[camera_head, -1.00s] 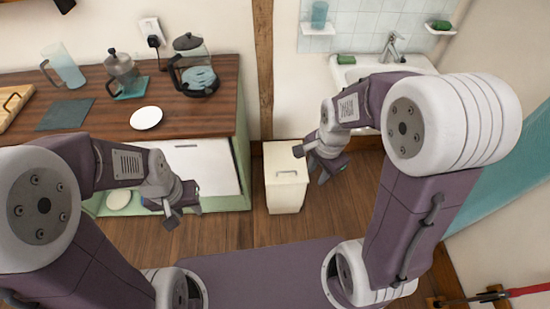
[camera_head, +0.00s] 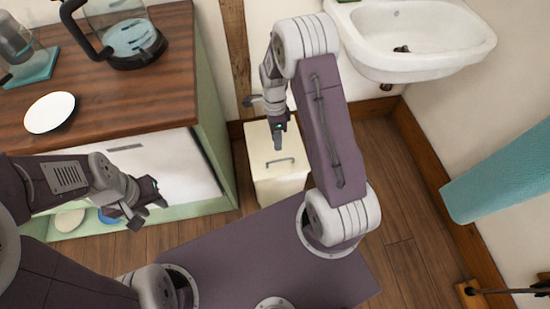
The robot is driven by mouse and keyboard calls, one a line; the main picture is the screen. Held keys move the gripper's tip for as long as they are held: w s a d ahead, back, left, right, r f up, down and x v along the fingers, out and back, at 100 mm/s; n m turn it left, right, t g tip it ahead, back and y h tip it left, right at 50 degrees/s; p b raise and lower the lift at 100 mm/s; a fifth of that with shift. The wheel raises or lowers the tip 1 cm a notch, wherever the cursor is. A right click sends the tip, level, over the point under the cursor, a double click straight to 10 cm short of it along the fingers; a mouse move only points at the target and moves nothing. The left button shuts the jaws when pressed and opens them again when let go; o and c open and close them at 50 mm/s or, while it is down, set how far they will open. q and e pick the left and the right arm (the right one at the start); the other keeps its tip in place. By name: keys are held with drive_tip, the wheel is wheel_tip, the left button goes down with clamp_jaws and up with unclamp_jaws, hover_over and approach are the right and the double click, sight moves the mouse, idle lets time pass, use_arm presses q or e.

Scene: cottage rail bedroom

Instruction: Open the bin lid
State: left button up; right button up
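The bin (camera_head: 281,186) is a cream box on the wooden floor, between the counter and the wall below the sink. Its lid (camera_head: 262,155) looks closed and has a grey bar handle (camera_head: 281,162) on top. My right gripper (camera_head: 279,143) is above the back part of the lid, pointing down, behind the handle in the picture. Whether it touches the lid and how far its fingers are apart cannot be told. My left gripper (camera_head: 148,216) is in front of the counter's lower cabinet, away from the bin; its fingers look apart with nothing between them.
A wooden counter (camera_head: 170,88) with a white plate (camera_head: 50,112) and a glass coffee pot (camera_head: 128,40) stands on the left. A white sink (camera_head: 420,60) hangs on the wall at the right. A teal cloth-like thing (camera_head: 500,172) is at far right. Floor (camera_head: 380,170) right of the bin is clear.

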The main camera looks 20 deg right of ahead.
drive_tip(key=b, duration=0.4)
hover_over(277, 164)
wheel_tip(277, 164, down, 9)
clamp_jaws()
drive_tip(key=shift+r, duration=0.1)
idle(1.2)
